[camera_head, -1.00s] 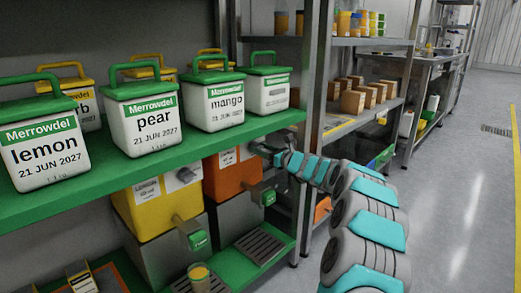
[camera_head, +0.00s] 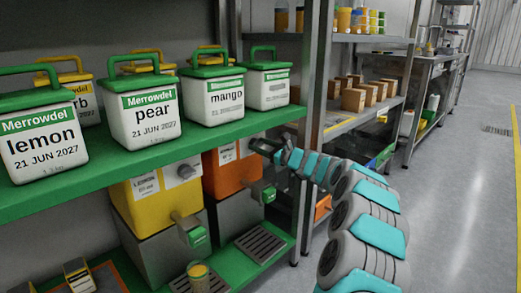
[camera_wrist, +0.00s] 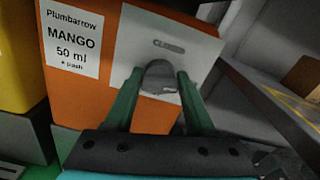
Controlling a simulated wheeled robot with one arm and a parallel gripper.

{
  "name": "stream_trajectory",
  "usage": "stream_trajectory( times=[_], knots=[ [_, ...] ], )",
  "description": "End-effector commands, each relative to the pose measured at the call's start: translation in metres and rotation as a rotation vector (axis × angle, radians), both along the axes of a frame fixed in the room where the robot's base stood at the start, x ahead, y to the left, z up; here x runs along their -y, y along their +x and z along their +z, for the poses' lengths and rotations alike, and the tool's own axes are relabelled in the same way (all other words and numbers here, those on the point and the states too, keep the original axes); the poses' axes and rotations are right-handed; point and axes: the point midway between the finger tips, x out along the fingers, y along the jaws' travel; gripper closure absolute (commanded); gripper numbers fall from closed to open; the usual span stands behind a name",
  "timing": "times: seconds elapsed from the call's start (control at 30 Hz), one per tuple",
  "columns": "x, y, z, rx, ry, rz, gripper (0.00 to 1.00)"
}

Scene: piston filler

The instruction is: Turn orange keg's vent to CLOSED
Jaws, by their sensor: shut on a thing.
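The orange keg (camera_head: 222,178) stands under the green shelf, beside the yellow keg. In the wrist view the orange keg (camera_wrist: 62,82) has a label (camera_wrist: 72,38) reading "Plumbarrow MANGO 50 ml a push". A pale grey plate (camera_wrist: 135,40) on it bears blurred lettering that looks like "CLOSED". Below the lettering is a dark grey vent knob (camera_wrist: 160,72). My gripper (camera_wrist: 159,80) has its two green fingers shut on the knob, one on each side. In the head view my gripper (camera_head: 262,146) reaches the keg's upper right; the knob is hard to make out there.
Above is the green shelf (camera_head: 120,167) with several green-lidded tubs. The yellow keg (camera_head: 155,200) is at left, with a filled cup (camera_head: 198,275) below its spout. A metal rack post (camera_head: 312,120) stands just right of my gripper. The floor at right is clear.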

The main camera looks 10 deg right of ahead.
Motion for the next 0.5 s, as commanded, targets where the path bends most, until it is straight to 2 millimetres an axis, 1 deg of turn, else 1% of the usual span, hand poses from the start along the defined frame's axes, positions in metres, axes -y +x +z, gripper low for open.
stream_trajectory(
  times=[0.03, 0.5],
  knots=[
    [-0.0019, -0.0002, -0.0042, 0.026, -0.035, 0.002, 1.00],
    [-0.0033, -0.0011, -0.0021, 0.289, -0.397, 0.003, 1.00]
  ],
)
